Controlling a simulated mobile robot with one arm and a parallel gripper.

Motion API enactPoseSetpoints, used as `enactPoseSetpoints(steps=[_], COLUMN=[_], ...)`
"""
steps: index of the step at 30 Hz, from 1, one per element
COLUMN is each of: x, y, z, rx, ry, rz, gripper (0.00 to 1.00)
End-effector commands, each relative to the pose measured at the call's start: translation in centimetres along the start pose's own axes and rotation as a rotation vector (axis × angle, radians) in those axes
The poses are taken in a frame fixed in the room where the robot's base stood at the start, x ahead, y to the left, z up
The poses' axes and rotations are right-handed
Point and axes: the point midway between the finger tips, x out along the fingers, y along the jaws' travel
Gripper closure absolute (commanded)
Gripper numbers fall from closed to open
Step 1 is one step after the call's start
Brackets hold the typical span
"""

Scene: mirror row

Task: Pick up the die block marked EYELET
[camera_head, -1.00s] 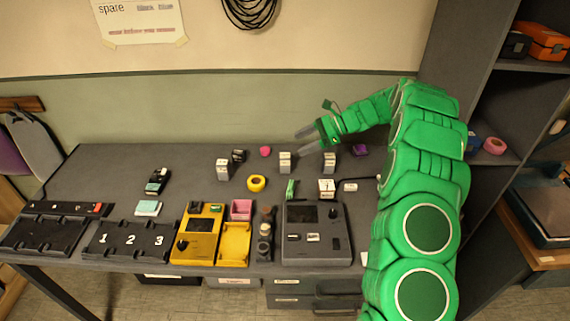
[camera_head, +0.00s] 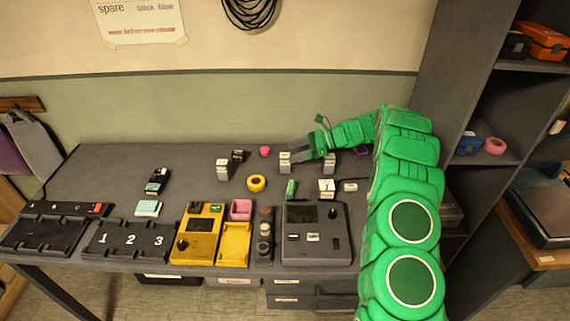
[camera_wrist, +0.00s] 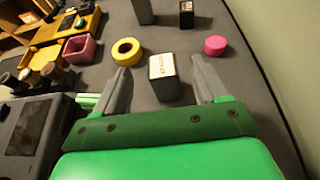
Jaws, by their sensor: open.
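A block with a white labelled face and dark sides (camera_wrist: 164,68) stands upright between my open fingers in the wrist view, touching neither visibly. Its lettering is too small to read surely, so I cannot confirm EYELET. It also shows in the head view (camera_head: 284,166), partly hidden by the fingers. My gripper (camera_wrist: 160,64) is open and empty, low over the table. In the head view, my gripper (camera_head: 289,158) reaches leftward around this block. Similar white-and-dark blocks stand at left (camera_head: 222,171), behind it (camera_head: 239,156), and at right (camera_head: 329,165).
A yellow ring (camera_head: 256,183) and a pink puck (camera_head: 265,151) lie near the blocks. A grey device (camera_head: 316,250), a yellow device (camera_head: 197,240) and a numbered dark tray (camera_head: 130,255) line the table's front. The table's back left is clear.

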Motion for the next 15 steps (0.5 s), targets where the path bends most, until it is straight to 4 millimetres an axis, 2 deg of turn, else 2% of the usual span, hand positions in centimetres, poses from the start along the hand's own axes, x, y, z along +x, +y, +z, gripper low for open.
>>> enactPoseSetpoints(steps=[3,10,15], x=[1.2,2.5,4.6], y=[0.1,0.0,-0.1], z=[0.0,-0.4,-1.1], rx=[0.001,0.002,0.002], ry=[0.000,-0.001,0.001], rz=[0.003,0.002,0.002], gripper=[0.28,0.28,0.28])
